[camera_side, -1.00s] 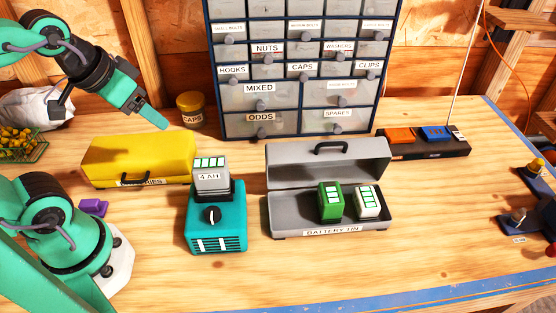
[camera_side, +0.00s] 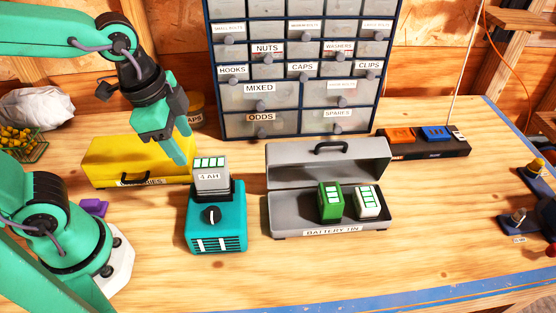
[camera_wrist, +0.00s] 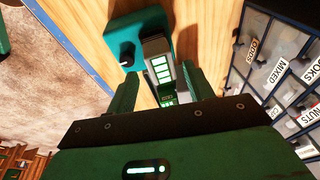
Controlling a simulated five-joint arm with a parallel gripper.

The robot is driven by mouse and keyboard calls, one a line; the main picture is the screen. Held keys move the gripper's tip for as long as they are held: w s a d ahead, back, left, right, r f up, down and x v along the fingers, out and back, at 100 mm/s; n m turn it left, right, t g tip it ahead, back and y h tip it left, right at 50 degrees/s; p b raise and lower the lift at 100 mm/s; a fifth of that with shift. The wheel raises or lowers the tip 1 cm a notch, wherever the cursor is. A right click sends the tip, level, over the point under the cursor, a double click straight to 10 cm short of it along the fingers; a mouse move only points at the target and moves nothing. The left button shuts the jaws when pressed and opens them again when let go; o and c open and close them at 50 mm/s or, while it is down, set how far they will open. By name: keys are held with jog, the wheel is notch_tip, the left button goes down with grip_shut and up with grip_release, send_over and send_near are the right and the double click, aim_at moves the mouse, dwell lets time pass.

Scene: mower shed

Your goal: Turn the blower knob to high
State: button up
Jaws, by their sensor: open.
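The blower (camera_side: 216,228) is a teal box on the bench with vents on its front. Its black knob (camera_side: 212,215) has a white pointer line standing close to upright in the side view. A grey battery (camera_side: 211,177) labelled 4 AH, with green bars, sits on top of the blower. My gripper (camera_side: 180,150) is open and empty, above and behind-left of the blower, in front of the yellow box. In the wrist view the blower (camera_wrist: 122,30), the knob (camera_wrist: 125,55) and the battery (camera_wrist: 159,66) show ahead, with the battery between my fingers' lines. Knob markings are too small to read.
A yellow box (camera_side: 105,160) stands left of the blower. An open grey battery tin (camera_side: 285,215) with a green and a white battery stands to the right. A drawer cabinet (camera_side: 290,120) is behind. The bench in front of the blower is clear.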

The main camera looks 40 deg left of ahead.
aim_at(212, 211)
jog(key=d+f+m, duration=0.1)
jog(key=d+m, duration=0.1)
jog(key=d+f+m+g, duration=0.1)
jog(key=d+m, duration=0.1)
jog(key=s+d+f+m+g, duration=0.1)
jog(key=d+m, duration=0.1)
jog(key=m, duration=0.1)
jog(key=shift+d+f+y, duration=0.1)
jog(key=shift+f+y, duration=0.05)
jog(key=shift+y, duration=0.15)
jog(key=shift+s+d+f+m, duration=0.25)
jog(key=shift+d+f+m, duration=0.1)
jog(key=shift+d+m, duration=0.4)
jog(key=shift+a, duration=0.1)
jog(key=shift+f, duration=3.9)
jog(key=c, duration=1)
